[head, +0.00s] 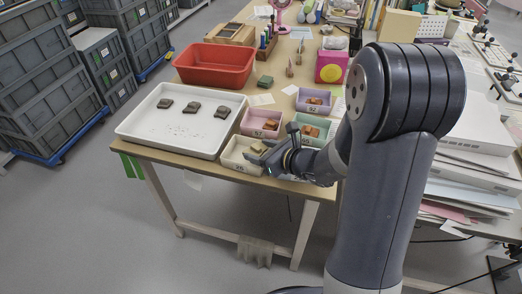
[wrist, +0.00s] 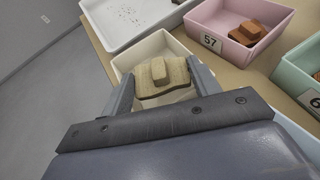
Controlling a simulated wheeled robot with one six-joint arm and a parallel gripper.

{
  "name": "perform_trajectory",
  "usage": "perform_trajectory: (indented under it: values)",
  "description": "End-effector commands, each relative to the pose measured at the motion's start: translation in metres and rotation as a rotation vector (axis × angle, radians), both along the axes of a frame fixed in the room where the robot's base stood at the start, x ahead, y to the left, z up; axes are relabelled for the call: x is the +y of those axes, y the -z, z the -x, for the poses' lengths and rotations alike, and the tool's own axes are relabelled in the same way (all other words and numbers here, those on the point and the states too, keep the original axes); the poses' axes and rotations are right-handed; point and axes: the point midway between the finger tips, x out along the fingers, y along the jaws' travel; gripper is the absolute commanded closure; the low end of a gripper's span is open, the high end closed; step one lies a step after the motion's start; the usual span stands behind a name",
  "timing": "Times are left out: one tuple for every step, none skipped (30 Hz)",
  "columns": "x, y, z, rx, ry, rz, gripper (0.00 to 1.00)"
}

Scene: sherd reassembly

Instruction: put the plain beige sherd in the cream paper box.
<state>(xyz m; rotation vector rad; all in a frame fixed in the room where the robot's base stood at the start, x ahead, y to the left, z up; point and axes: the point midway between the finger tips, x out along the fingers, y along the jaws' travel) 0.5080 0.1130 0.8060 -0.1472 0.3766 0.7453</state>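The plain beige sherd (wrist: 175,74) has a small raised block on top. In the wrist view it lies within the outline of the cream paper box (wrist: 125,62), between my two fingers. In the head view the sherd (head: 258,148) shows in the cream box (head: 232,157) at the table's front edge. My gripper (wrist: 160,82) reaches over the box with its fingers spread wide, clear of the raised block on both sides. Whether a finger touches the sherd's edge is hard to see. In the head view my gripper (head: 267,156) partly covers the box.
A pink box (wrist: 217,18) marked 57 and a mint box (wrist: 297,62), each with a brown sherd, stand close by. A lilac box (head: 314,108) is behind. A white tray (head: 160,137) with three dark sherds lies left, a red bin (head: 214,66) behind it.

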Motion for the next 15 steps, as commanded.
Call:
perform_trajectory:
  values:
    - [0.0000,-0.0005,0.0000,0.000,0.000,0.000,0.38]
    - [0.0000,-0.0005,0.0000,0.000,0.000,0.000,0.36]
    - [0.0000,-0.0005,0.0000,0.000,0.000,0.000,0.33]
    - [0.0000,-0.0006,0.0000,0.000,0.000,0.000,0.30]
    - [0.0000,-0.0006,0.0000,0.000,0.000,0.000,0.28]
    - [0.0000,-0.0005,0.0000,0.000,0.000,0.000,0.24]
    - [0.0000,-0.0005,0.0000,0.000,0.000,0.000,0.22]
    - [0.0000,-0.0005,0.0000,0.000,0.000,0.000,0.21]
    - [0.0000,-0.0005,0.0000,0.000,0.000,0.000,0.21]
    - [0.0000,-0.0005,0.0000,0.000,0.000,0.000,0.21]
    - [0.0000,-0.0005,0.0000,0.000,0.000,0.000,0.21]
    - [0.0000,-0.0005,0.0000,0.000,0.000,0.000,0.21]
    - [0.0000,-0.0005,0.0000,0.000,0.000,0.000,0.21]
    - [0.0000,-0.0006,0.0000,0.000,0.000,0.000,0.21]
    - [0.0000,-0.0013,0.0000,0.000,0.000,0.000,0.21]
